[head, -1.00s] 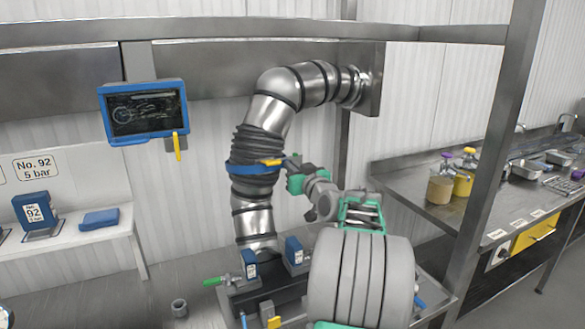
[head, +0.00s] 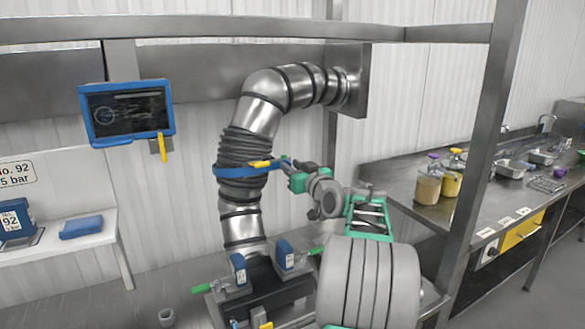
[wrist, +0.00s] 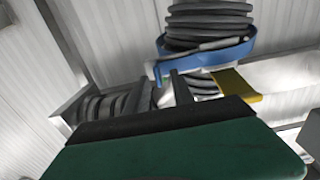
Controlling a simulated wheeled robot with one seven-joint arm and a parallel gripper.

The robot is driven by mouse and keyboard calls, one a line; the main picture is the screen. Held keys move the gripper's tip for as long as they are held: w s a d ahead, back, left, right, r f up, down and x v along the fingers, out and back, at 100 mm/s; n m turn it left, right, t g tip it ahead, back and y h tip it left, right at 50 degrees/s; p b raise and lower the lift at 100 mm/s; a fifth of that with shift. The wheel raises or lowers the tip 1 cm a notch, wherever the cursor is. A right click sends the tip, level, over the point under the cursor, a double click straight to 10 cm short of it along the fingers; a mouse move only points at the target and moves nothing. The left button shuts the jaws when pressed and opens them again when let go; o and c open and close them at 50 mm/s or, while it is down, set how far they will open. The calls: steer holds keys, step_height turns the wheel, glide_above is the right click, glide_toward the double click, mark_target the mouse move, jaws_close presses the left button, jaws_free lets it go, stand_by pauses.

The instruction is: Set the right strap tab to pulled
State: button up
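A blue strap (head: 232,171) wraps the dark ribbed sleeve of the metal duct; it also shows in the wrist view (wrist: 220,54). A yellow piece (head: 260,164) sits at the strap's front right; a yellow piece also shows below the strap in the wrist view (wrist: 238,85). The strap's blue end reaches down to the fingertips. My gripper (head: 290,164) is at the right end of the strap. In the wrist view its two dark fingers (wrist: 162,88) stand apart, with the blue end at the gap. I cannot tell whether they touch it.
The metal duct (head: 262,117) bends up to the wall. A blue-framed screen (head: 127,112) hangs at left, with a yellow handle (head: 162,147) below. Blue blocks and green handles stand on the fixture (head: 265,287) beneath. A counter (head: 400,183) with jars is at right.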

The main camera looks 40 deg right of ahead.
steer(key=b+v, duration=0.2)
steer(key=v, duration=0.5)
steer(key=shift+s+b, duration=0.3)
steer(key=shift+s, duration=0.1)
